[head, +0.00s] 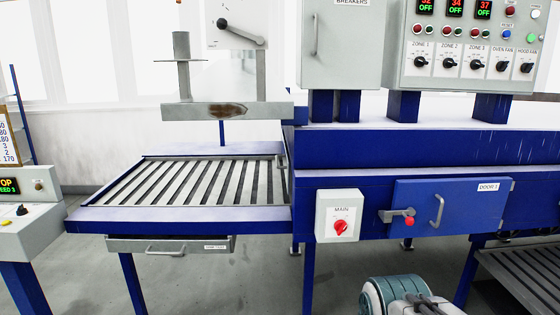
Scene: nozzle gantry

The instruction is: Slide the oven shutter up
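I cannot single out the oven shutter with certainty. The blue oven (400,150) fills the right side of the head view, and its left end meets the slatted conveyor table (180,205). That end is seen nearly edge-on, so its opening is hidden. A small grey handle-like part (281,162) shows there, just above the slats. A grey metal bar with a brown scorched patch (228,111) crosses above the table near this end. My gripper is not in view.
A blue door (450,207) with a handle and a red-knobbed latch is on the oven front, beside a white MAIN switch box (339,215). A finned teal unit (396,294) is at bottom centre-right. A control box (30,215) stands left. Floor before the table is clear.

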